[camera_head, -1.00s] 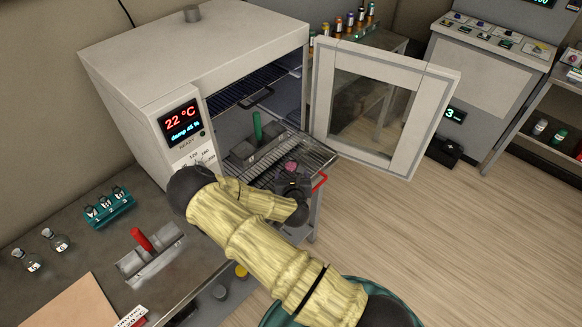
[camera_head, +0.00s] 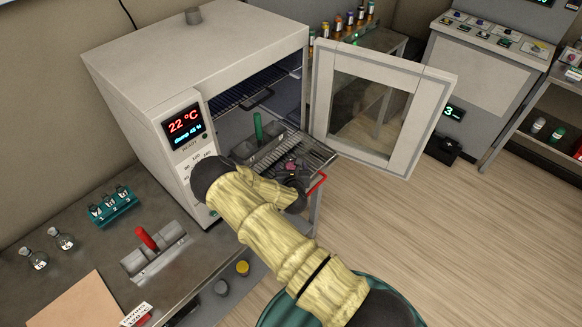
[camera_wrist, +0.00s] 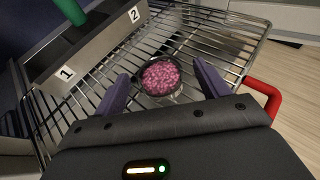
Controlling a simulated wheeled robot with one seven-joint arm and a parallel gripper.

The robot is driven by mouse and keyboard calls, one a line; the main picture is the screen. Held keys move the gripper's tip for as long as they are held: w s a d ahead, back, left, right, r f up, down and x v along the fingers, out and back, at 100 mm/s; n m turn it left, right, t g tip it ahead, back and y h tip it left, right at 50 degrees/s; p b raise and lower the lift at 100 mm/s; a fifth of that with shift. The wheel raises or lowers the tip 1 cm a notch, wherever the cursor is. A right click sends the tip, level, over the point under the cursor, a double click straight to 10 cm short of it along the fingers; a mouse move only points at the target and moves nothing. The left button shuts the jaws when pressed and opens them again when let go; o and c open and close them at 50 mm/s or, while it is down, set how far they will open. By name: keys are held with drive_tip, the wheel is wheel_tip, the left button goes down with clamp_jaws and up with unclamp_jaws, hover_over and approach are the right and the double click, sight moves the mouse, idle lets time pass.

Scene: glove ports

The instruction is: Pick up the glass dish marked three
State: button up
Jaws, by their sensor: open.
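A small round glass dish (camera_wrist: 160,76) filled with pink granules sits on the pulled-out wire rack (camera_wrist: 215,48) in the wrist view. Its own label does not show, so I cannot read a three on it. My gripper (camera_wrist: 160,90) is open, with one purple finger on each side of the dish. The fingers look apart from it. In the head view the dish (camera_head: 291,165) is a small pink spot, partly hidden by my gripper (camera_head: 292,180). A grey metal holder (camera_wrist: 95,50) with labels 1 and 2 and a green handle stands beside it on the rack.
The oven (camera_head: 180,70) has its door (camera_head: 385,65) swung open to the right. A red handle (camera_wrist: 265,95) runs along the rack's front edge. A second holder with a red handle (camera_head: 146,238) and a teal vial rack (camera_head: 113,208) stand on the bench.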

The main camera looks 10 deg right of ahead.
drive_tip(key=c, duration=1)
drive_tip(key=shift+r, duration=0.1)
drive_tip(key=shift+c, duration=0.2)
wheel_tip(320, 180, up, 10)
drive_tip(key=b, duration=0.2)
drive_tip(key=shift+b, duration=0.4)
